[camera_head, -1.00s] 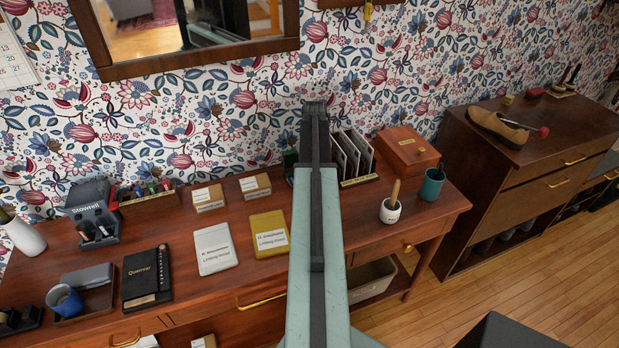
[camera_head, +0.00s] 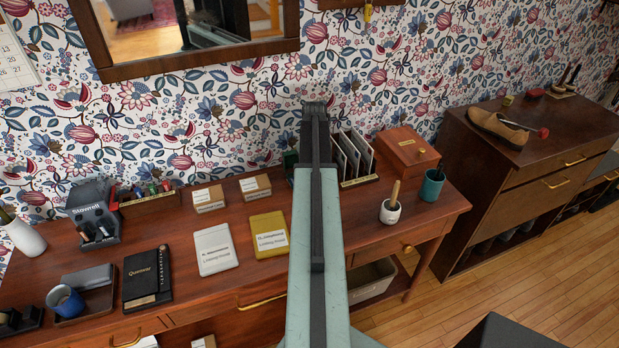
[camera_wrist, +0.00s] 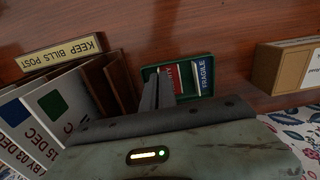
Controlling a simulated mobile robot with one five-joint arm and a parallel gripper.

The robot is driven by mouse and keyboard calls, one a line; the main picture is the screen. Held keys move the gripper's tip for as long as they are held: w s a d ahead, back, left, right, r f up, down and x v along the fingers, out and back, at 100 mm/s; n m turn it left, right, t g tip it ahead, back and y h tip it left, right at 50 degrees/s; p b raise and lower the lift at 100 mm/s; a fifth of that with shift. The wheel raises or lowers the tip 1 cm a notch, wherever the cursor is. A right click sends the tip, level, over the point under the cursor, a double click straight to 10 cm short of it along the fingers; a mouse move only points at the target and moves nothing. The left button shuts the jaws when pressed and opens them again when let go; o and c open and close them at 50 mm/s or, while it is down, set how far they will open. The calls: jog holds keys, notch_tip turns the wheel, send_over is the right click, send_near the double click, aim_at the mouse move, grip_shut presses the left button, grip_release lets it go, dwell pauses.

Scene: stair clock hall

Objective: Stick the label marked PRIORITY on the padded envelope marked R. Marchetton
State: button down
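A white envelope (camera_head: 215,249) and a mustard-yellow envelope (camera_head: 269,235) lie side by side on the desk, left of my arm. Their printed names are too small to read surely. The word on the red label is mostly hidden and I cannot make out PRIORITY. My gripper (camera_wrist: 158,90) is over the holder's near left side, covering part of it. Its dark fingers look close together, but their gap and anything between them are unclear.
A letter rack (camera_wrist: 62,98) marked KEEP BILLS POST stands close beside my gripper. A small cardboard box (camera_wrist: 285,66) is on its other side. A wooden box (camera_head: 407,150), a white pot (camera_head: 390,212) and a teal cup (camera_head: 432,186) stand right of my arm.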

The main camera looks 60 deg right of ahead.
dwell(0.4)
jog(key=shift+r+p, duration=3.5)
